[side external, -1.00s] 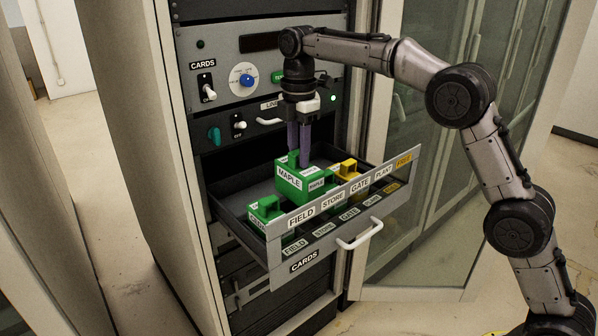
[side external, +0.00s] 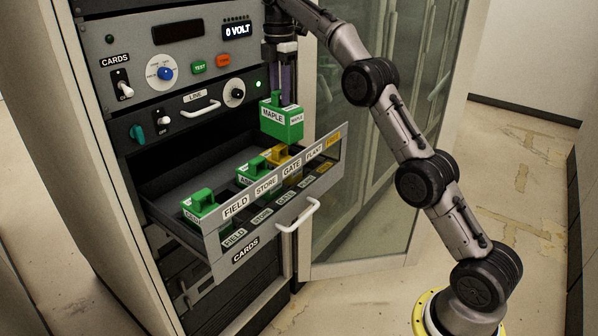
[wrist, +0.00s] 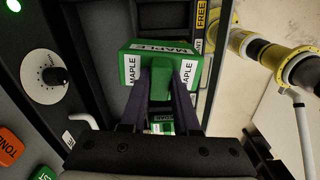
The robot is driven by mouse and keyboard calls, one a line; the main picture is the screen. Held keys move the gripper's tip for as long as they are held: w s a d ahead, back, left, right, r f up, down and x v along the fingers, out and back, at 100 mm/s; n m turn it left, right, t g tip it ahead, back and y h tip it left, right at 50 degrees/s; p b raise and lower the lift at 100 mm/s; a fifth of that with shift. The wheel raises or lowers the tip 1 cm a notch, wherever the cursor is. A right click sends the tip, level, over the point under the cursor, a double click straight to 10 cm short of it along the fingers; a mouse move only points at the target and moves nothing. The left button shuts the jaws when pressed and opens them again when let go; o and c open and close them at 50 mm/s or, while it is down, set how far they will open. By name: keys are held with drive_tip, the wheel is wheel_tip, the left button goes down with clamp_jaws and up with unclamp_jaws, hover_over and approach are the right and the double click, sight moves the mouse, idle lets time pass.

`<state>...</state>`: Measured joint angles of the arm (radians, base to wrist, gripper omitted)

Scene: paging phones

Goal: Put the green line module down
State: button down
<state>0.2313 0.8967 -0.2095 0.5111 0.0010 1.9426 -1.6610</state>
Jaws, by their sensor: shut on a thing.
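The green line module labelled MAPLE (side external: 281,120) hangs upright in my gripper (side external: 289,98), above the right part of the open drawer (side external: 318,176) and clear of it. In the wrist view my gripper (wrist: 162,92) is shut on the handle of the MAPLE module (wrist: 130,70). The drawer front carries the labels FIELD, STORE, GATE, PLANT and a yellow FREE label (side external: 332,141) at the right end. The drawer floor beneath the module is mostly hidden by the drawer front.
A green module (side external: 199,205) sits at the FIELD end, another green module (side external: 252,170) near the middle, and a yellow module (side external: 278,156) beside it. Switches, knobs and a display (side external: 238,31) reading 0 VOLT are on the panels above. A glass door stands open at right.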

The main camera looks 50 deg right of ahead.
drive_tip(key=shift+s+d, duration=0.2)
drive_tip(key=shift+d, duration=0.95)
drive_tip(key=d+f+n, duration=0.1)
drive_tip(key=d+f, duration=0.2)
drive_tip(key=f, duration=1)
drive_tip(key=shift+s+d+n, duration=0.3)
drive_tip(key=shift+s+d, duration=0.05)
drive_tip(key=shift+f, duration=0.25)
drive_tip(key=c, duration=0.7)
unclamp_jaws()
drive_tip(key=shift+o, duration=0.2)
